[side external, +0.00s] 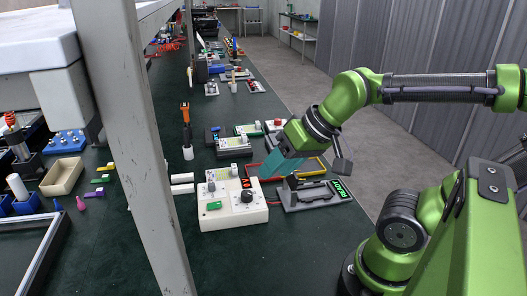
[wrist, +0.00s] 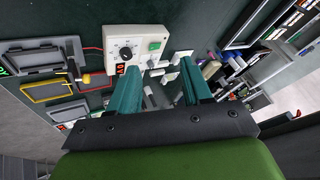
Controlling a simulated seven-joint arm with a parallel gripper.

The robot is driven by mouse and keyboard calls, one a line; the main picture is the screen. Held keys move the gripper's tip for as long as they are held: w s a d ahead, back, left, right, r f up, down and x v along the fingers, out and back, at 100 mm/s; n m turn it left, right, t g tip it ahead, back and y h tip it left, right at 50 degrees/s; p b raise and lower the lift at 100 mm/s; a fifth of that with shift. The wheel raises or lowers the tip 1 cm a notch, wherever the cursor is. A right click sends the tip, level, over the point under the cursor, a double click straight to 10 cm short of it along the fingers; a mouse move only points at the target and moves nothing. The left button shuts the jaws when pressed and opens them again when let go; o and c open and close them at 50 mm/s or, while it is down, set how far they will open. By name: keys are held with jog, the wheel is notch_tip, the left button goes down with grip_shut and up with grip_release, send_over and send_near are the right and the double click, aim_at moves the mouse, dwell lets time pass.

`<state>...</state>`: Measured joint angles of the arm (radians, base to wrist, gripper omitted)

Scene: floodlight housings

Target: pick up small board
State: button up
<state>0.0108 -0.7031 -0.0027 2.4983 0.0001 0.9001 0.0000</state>
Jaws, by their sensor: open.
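My gripper (side external: 273,170) has teal fingers and hangs over the bench, pointing down, behind the white control box. In the wrist view the two fingers (wrist: 158,72) are spread apart with nothing held between them. I cannot surely tell which thing is the small board. A small green piece (side external: 214,206) shows on the front of the white control box (side external: 240,222), left of its black knob. It also shows in the wrist view (wrist: 155,46), just ahead of the fingers. The contact between the fingers and anything below is not visible.
A grey fixture (side external: 312,198) with a green display stands right of the control box, with red and yellow frames beside it. Several more devices line the dark green bench (side external: 255,120) behind. A grey post (side external: 130,130) stands in the foreground. A beige bin (side external: 62,176) is at left.

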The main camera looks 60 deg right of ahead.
jog(key=w+d+m+g, duration=0.1)
jog(key=w+d+g, duration=0.1)
jog(key=w+d, duration=0.35)
jog(key=w+d+m+g, duration=0.1)
jog(key=w+d, duration=0.1)
jog(key=w, duration=0.6)
jog(key=m+g+h, duration=0.2)
jog(key=m+g, duration=0.1)
jog(key=g, duration=0.1)
send_over(234, 167)
notch_tip(234, 167, down, 4)
notch_tip(234, 167, down, 17)
jog(key=shift+f, duration=0.1)
jog(key=shift+d, duration=0.1)
grip_shut()
